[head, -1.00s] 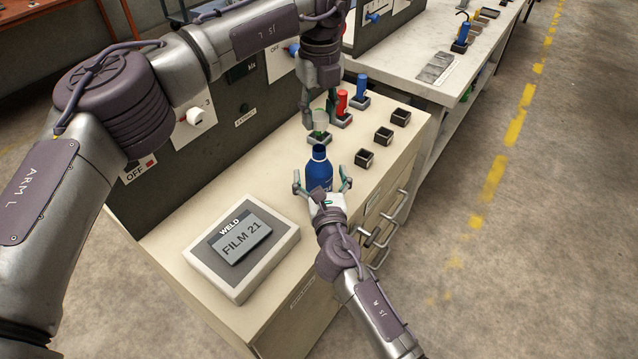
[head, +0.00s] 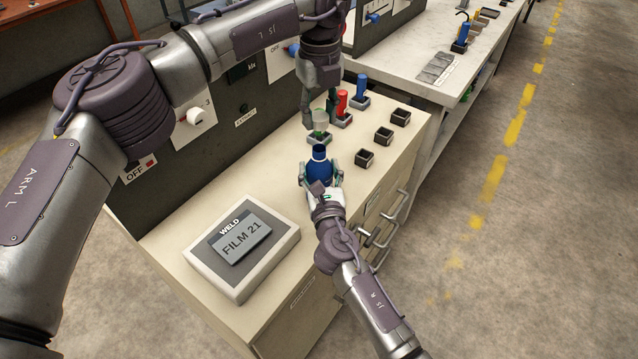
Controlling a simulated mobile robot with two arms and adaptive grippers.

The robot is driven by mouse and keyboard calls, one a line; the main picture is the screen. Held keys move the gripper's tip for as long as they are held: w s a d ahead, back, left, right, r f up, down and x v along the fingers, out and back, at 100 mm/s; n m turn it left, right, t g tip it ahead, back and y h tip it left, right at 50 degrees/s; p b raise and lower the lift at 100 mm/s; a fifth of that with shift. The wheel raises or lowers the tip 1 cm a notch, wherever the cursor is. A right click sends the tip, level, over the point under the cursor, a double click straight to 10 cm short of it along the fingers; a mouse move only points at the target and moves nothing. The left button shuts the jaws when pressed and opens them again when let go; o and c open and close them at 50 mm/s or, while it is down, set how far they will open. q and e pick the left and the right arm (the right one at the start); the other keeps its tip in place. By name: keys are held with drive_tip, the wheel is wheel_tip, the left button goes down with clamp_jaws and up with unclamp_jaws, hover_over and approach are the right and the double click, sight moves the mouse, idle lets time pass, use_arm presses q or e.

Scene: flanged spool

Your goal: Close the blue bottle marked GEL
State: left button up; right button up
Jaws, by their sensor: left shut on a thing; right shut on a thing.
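The blue bottle (head: 319,170) stands upright on the cream worktop, with a narrower blue top. Its marking is not readable, and I cannot tell whether its mouth is open. My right gripper (head: 320,179) is shut around the bottle's body from the front. My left gripper (head: 319,119) is above and behind the bottle, pointing down. It is shut on a small pale green piece (head: 320,117), just over or in a small dark holder (head: 319,138). The fingers partly hide this piece, and I cannot tell whether it touches the holder.
A red piece (head: 342,102) and a blue piece (head: 362,86) stand behind to the right. Several empty black square holders (head: 383,136) line the worktop's right side. A box labelled WELD FILM 21 (head: 241,246) lies at front left. A control panel (head: 243,95) rises behind.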

use_arm(q)
hover_over(319, 156)
drive_tip(key=shift+w+f, duration=0.1)
drive_tip(key=shift+f, duration=2.35)
drive_tip(key=shift+f, duration=0.1)
drive_tip(key=shift+f, duration=0.8)
drive_tip(key=shift+f, duration=0.55)
